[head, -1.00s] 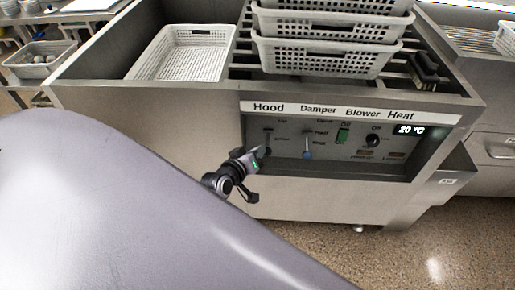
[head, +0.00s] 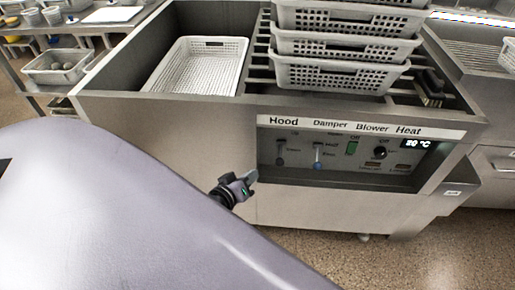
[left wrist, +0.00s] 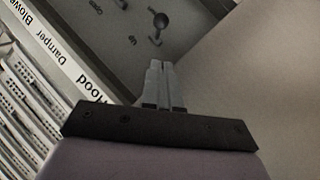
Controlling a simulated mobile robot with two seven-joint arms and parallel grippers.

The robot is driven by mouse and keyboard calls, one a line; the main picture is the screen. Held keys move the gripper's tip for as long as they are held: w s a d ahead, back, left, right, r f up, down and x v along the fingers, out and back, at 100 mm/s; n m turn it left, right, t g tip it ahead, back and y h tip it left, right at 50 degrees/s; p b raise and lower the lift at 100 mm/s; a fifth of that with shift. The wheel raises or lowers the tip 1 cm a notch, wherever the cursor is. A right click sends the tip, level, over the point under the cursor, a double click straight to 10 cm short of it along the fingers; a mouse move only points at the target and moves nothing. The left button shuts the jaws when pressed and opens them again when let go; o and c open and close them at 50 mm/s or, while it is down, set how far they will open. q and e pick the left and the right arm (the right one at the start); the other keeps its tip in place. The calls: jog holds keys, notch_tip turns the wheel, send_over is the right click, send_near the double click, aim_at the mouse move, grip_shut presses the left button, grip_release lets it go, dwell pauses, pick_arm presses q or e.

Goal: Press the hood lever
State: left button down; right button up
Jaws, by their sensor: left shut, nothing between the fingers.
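The hood lever (head: 280,154) is on the dark control panel under the "Hood" label, with its round knob at the lower end. It also shows near the top of the left wrist view (left wrist: 158,24), uncovered. My left gripper (head: 251,177) is below and left of the lever in the head view, apart from it. In the left wrist view its two fingers (left wrist: 160,66) are together with nothing between them, pointing toward the panel just below the lever. My right gripper is not in view.
Stacked white baskets (head: 340,76) and a single white basket (head: 197,68) sit on the machine above.

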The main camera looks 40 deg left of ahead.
pick_arm(q)
jog(key=shift+s+d+r, duration=0.1)
jog(key=shift+s, duration=1.4)
jog(key=s+d+r+m+g+h+p, duration=0.3)
jog(key=s+d+m+p, duration=0.3)
jog(key=s+d+m, duration=0.4)
jog(key=shift+s+d+m+g, duration=0.4)
jog(key=shift+d+m, duration=0.1)
jog(key=shift+d, duration=0.1)
jog(key=shift+r, duration=0.1)
dwell(4.8)
